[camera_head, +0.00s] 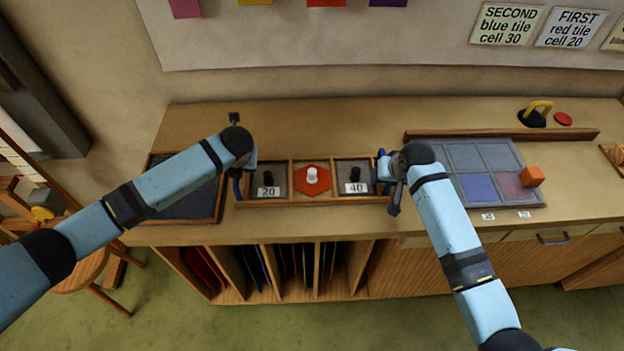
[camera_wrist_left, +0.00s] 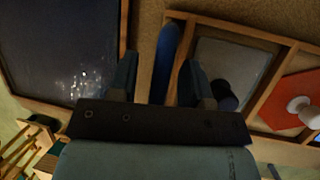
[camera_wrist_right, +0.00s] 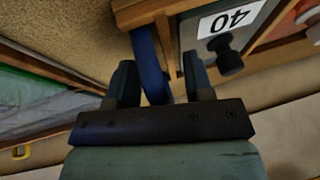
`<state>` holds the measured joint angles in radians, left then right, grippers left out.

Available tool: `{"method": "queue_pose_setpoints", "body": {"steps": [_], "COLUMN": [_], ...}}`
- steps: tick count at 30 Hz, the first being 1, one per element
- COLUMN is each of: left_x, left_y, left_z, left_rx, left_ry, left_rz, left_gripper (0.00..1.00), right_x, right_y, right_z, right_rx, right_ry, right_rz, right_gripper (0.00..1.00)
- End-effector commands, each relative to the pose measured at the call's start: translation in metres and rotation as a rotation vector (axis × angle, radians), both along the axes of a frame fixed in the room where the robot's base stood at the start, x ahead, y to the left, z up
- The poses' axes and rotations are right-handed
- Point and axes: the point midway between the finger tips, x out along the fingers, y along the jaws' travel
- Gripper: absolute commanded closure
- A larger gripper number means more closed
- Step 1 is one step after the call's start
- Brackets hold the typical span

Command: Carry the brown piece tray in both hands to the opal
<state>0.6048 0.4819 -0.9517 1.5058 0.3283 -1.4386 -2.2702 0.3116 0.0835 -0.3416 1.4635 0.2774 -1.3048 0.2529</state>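The brown piece tray (camera_head: 290,201) sits on the wooden bench, with three compartments in a row. The left one has a black knob and a "20" label, the middle a red hexagon (camera_head: 311,181) with a white knob, the right a black knob and a "40" label. A blue handle stands at each end. My left gripper (camera_head: 238,182) is at the left handle (camera_wrist_left: 164,60), which lies between its open fingers. My right gripper (camera_head: 385,174) is at the right handle (camera_wrist_right: 149,65), also between open fingers with a gap. I cannot tell which thing is the opal.
A dark framed panel (camera_head: 190,200) lies just left of the tray. Behind the rail are a yellow-handled tool (camera_head: 536,113) and a red disc (camera_head: 563,118). The bench behind the tray is clear.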

Motion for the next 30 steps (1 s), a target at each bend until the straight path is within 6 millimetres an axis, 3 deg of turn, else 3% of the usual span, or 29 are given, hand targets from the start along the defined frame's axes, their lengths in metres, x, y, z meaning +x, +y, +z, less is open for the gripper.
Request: {"method": "queue_pose_setpoints", "body": {"steps": [1, 6, 20, 30], "left_x": [0.0, 0.0, 0.001, 0.001], "left_y": [0.0, 0.0, 0.0, 0.0], "left_z": [0.0, 0.0, 0.003, 0.025], "left_rx": [0.0, 0.0, -0.001, -0.001], "left_ry": [0.0, 0.0, -0.002, -0.003], "left_rz": [0.0, 0.0, 0.0, 0.001], "left_gripper": [0.66, 1.0, 1.0, 1.0], "right_x": [0.0, 0.0, 0.001, 0.001], "right_y": [0.0, 0.0, 0.0, 0.0], "right_z": [0.0, 0.0, 0.004, 0.025], "right_rx": [0.0, 0.0, 0.003, 0.003], "right_ry": [0.0, 0.0, -0.002, -0.002], "right_rz": [0.0, 0.0, -0.002, -0.003], "right_gripper": [0.64, 1.0, 1.0, 1.0]}}
